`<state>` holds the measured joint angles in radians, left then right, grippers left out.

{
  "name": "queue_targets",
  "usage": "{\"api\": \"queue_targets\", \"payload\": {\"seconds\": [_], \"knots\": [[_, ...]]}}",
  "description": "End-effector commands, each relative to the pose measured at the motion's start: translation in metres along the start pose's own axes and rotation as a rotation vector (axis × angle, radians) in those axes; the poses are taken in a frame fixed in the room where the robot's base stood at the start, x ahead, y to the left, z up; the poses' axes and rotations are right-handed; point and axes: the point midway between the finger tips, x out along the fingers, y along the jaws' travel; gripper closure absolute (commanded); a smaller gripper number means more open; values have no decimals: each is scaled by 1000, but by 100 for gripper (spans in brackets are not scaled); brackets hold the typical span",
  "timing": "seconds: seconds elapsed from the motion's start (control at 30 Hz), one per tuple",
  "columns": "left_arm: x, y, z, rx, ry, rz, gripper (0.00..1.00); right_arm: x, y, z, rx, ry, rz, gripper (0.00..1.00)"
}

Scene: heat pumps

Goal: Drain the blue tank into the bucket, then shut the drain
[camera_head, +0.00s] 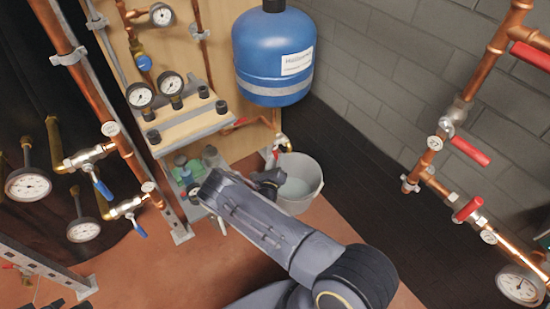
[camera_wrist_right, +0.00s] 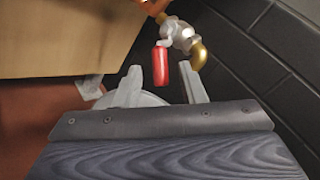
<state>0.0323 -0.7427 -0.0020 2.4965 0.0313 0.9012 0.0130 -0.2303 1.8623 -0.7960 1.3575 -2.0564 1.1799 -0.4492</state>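The blue tank (camera_head: 275,50) hangs on the wooden panel, with a white label. Below it a drain valve (camera_head: 280,143) opens above the grey bucket (camera_head: 312,172) on the floor. In the right wrist view the valve (camera_wrist_right: 180,34) has a red handle (camera_wrist_right: 160,66) hanging down and a brass spout (camera_wrist_right: 199,54) beside it. My right gripper (camera_wrist_right: 161,82) is open; the red handle appears between its two fingertips, contact unclear. The bucket (camera_wrist_right: 151,99) shows partly behind the fingers. In the head view my right gripper (camera_head: 274,168) is partly hidden at the bucket's left rim. My left gripper is not seen.
Copper pipes with gauges and blue-handled valves (camera_head: 95,175) stand at left. A shelf with gauges (camera_head: 188,125) is left of the tank, bottles (camera_head: 185,170) below it. Copper pipes with red-handled valves (camera_head: 468,150) run along the grey brick wall (camera_head: 385,60) at right.

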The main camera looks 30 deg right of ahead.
Motion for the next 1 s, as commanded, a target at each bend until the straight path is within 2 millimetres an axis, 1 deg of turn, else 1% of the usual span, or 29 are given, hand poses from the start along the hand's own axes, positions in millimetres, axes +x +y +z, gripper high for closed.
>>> {"api": "queue_targets", "payload": {"seconds": [0.03,0.1,0.2,0.33,0.53,0.8,0.83,1.0], "knots": [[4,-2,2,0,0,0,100,8,0,-2,2,-1,-3,63],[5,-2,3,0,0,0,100,16,1,-2,2,1,-1,63],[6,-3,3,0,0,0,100,25,0,-1,2,1,-2,63],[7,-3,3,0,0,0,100,28,0,0,0,2,-1,63],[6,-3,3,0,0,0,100,28,0,0,0,2,0,63],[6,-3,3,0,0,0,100,28,0,0,1,2,0,98],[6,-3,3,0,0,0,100,28,0,0,1,2,0,100],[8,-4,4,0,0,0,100,28,0,-1,4,0,-3,100]]}}
